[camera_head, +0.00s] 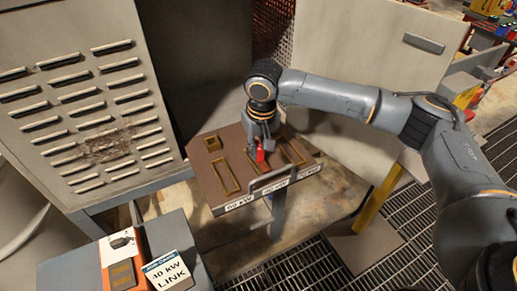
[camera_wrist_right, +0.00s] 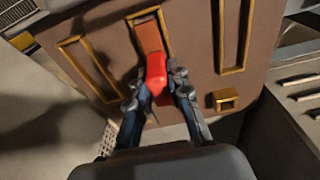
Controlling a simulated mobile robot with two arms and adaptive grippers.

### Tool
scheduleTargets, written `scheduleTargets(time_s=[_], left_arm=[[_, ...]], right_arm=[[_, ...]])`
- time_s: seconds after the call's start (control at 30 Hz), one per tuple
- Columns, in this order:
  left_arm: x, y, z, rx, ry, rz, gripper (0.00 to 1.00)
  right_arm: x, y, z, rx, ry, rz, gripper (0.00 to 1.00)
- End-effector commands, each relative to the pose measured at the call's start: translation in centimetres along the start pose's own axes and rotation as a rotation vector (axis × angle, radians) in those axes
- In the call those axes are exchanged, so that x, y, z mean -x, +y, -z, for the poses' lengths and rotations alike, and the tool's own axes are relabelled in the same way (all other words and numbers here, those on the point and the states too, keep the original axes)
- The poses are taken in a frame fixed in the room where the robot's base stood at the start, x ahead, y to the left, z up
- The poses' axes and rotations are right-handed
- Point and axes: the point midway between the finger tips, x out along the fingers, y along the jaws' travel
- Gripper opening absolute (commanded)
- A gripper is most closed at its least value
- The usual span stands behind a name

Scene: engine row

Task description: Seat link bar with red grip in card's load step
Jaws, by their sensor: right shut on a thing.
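The link bar's red grip (camera_head: 260,155) is between the fingers of my right gripper (camera_head: 262,142), over the middle of the brown board (camera_head: 208,195). In the right wrist view the right gripper (camera_wrist_right: 157,88) is shut on the red grip (camera_wrist_right: 153,70). A copper-coloured bar face (camera_wrist_right: 148,35) shows beyond it within the middle brass-framed slot; I cannot tell how deep it sits. The left slot (camera_head: 226,177) and right slot (camera_head: 293,152) look empty. The card (camera_head: 167,270) reads kW LINK; its number is hard to read. My left gripper is out of view.
A small square brass socket (camera_head: 212,144) is at the board's back left. A handle (camera_head: 286,181) and kW labels (camera_head: 240,203) run along its front edge. A louvred grey cabinet (camera_head: 85,90) stands at left. An orange holder (camera_head: 122,262) is beside the card.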

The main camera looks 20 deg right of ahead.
Motion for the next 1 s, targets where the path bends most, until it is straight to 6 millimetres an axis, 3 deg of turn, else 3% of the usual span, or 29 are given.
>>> scheduleTargets(time_s=[0.1,0.5,0.53,0.63,1.0], left_arm=[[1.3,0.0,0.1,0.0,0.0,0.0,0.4],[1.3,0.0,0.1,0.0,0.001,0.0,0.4],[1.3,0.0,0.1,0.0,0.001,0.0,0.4],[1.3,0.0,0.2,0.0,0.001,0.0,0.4],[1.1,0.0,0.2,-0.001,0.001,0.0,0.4]], right_arm=[[-1.1,0.0,-0.2,0.0,-0.001,-0.001,0.0],[-1.9,0.0,-0.3,0.0,0.0,0.001,0.0],[-2.0,0.0,-0.3,0.0,-0.001,0.0,0.2],[-2.0,0.0,-0.3,0.0,0.0,0.0,0.41],[-1.8,0.0,-0.3,0.0,0.001,-0.001,0.41]])
